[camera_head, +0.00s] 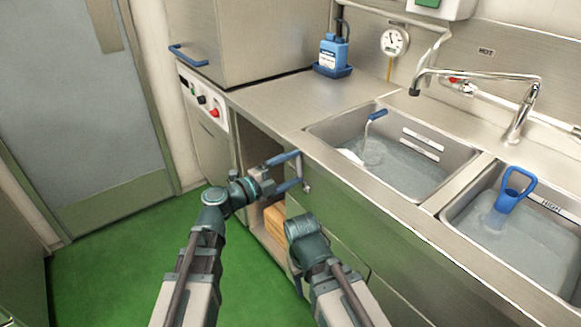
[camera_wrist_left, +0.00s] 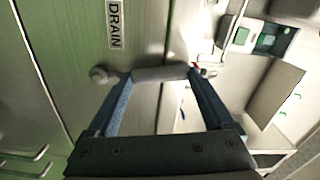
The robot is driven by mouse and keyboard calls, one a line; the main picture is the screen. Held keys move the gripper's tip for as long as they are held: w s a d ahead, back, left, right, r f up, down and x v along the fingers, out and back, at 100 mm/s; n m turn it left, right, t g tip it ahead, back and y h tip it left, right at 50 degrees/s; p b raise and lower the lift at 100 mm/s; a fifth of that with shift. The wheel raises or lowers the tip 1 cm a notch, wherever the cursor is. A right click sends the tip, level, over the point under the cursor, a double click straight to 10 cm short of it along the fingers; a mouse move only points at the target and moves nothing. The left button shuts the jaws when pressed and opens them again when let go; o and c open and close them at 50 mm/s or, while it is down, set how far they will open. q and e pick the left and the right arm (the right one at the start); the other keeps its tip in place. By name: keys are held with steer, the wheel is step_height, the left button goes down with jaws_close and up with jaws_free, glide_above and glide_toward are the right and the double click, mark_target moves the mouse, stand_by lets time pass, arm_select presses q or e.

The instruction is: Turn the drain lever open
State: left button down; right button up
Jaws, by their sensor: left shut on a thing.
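The drain lever, a grey bar (camera_wrist_left: 160,74), sits between the two blue fingertips of my left gripper (camera_wrist_left: 160,78) in the left wrist view. A round metal knob (camera_wrist_left: 98,75) shows just beyond the left finger, below the DRAIN label (camera_wrist_left: 115,24). In the head view my left gripper (camera_head: 299,168) is at the front of the sink cabinet, just under the counter edge, shut on the lever. A small round knob (camera_head: 307,188) shows beside its fingertips there; most of the lever is hard to make out.
Two water-filled basins (camera_head: 440,195) are set in the counter (camera_head: 270,104). A blue bottle (camera_head: 333,52) is at the back. An open shelf holds a wooden item (camera_head: 274,222). Green floor (camera_head: 110,260) lies clear at left.

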arm_select(q)
steer(key=shift+s+d+m, duration=0.2)
steer(key=shift+s+m, duration=0.1)
steer(key=shift+m, duration=0.1)
arm_select(e)
steer(key=shift+s+r, duration=0.1)
steer(key=shift+d, duration=0.1)
arm_select(q)
jaws_free()
steer(key=shift+s, duration=0.1)
